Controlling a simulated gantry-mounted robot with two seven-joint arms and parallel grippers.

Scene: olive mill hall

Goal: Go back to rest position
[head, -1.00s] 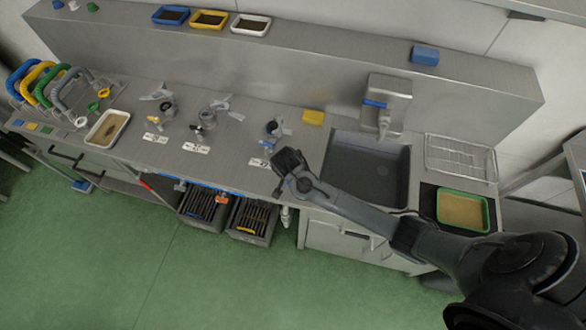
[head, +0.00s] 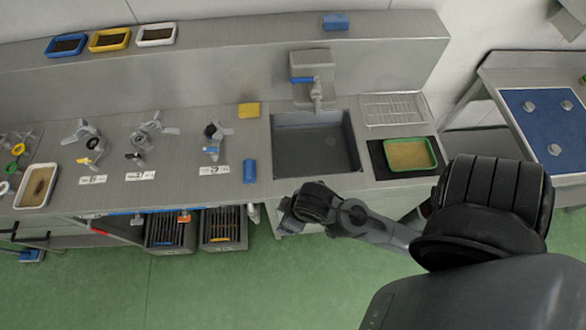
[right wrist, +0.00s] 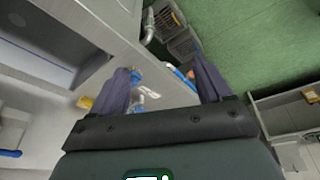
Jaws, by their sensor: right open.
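My right gripper (head: 287,210) is at the front edge of the counter, just left of and below the sink (head: 316,150). In the right wrist view its two dark fingers (right wrist: 160,80) stand wide apart with nothing between them. In the head view a black wrist joint partly hides the gripper. A small blue cylinder (head: 249,171) stands on the counter left of the sink, apart from the gripper. My left gripper is in neither view.
Several metal fittings (head: 140,145) with label cards stand on the counter (head: 185,190). A green tray (head: 410,154) sits right of the sink, below a wire rack (head: 393,109). Dark crates (head: 222,228) stand below the counter. A blue-topped table (head: 545,120) is at right. The green floor in front is clear.

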